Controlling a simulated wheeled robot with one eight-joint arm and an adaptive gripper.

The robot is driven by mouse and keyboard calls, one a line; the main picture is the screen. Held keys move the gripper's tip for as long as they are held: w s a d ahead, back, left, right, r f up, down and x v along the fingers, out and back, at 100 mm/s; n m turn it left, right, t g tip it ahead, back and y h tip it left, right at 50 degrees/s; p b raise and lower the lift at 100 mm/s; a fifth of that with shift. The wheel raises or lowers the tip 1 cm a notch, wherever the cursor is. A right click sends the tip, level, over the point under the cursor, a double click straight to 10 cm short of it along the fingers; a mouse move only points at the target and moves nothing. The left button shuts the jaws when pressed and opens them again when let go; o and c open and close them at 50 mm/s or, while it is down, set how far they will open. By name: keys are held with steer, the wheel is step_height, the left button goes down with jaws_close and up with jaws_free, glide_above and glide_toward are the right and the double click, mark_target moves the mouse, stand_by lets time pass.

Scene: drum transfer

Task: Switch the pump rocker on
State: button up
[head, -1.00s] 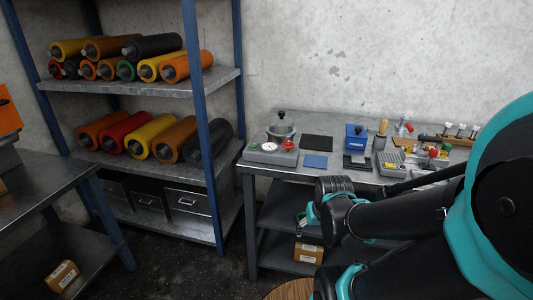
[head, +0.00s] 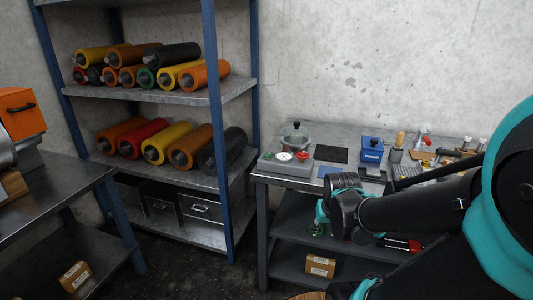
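A grey box unit (head: 285,168) stands at the left end of the workbench, with a lidded clear vessel (head: 295,137) at its back. A round white dial (head: 284,156) and a red part (head: 302,155) sit on its top. I cannot make out a rocker or its position at this size. My arm reaches in from the right, and its wrist (head: 346,193) is in front of the bench's front edge, right of and nearer than the grey unit. My gripper is mostly hidden below the wrist, so its fingers cannot be read. It appears apart from the unit.
The workbench (head: 345,130) also holds a dark mat (head: 330,154), a blue box (head: 371,150) and several small tools to the right. A shelf rack (head: 215,120) with coloured rollers stands left. A steel table (head: 60,185) with an orange box (head: 20,112) is at far left.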

steer(key=shift+m+t+h, duration=0.4)
steer(key=shift+m+h, duration=0.1)
steer(key=shift+m, duration=0.2)
steer(key=w+a+r, duration=0.2)
steer(key=w+r, duration=0.1)
steer(key=w, duration=0.2)
steer(key=w+a+r, duration=0.2)
steer(key=w+r, duration=0.2)
steer(key=w, duration=0.1)
steer(key=w+a+r, duration=0.2)
steer(key=w+r, duration=0.1)
steer(key=w, duration=0.3)
steer(key=shift+w+a+r, duration=0.1)
steer(key=shift+a+r, duration=0.15)
steer(key=shift+r, duration=0.1)
jaws_close()
steer(key=w+a+r+m+t, duration=0.1)
steer(key=w+a+r, duration=1)
steer(key=w+a, duration=0.2)
steer(key=shift+a+r+m+t+h, duration=0.15)
steer(key=shift+a+m+t+h, duration=0.2)
steer(key=shift+m+t+h, duration=0.05)
steer(key=shift+w, duration=0.1)
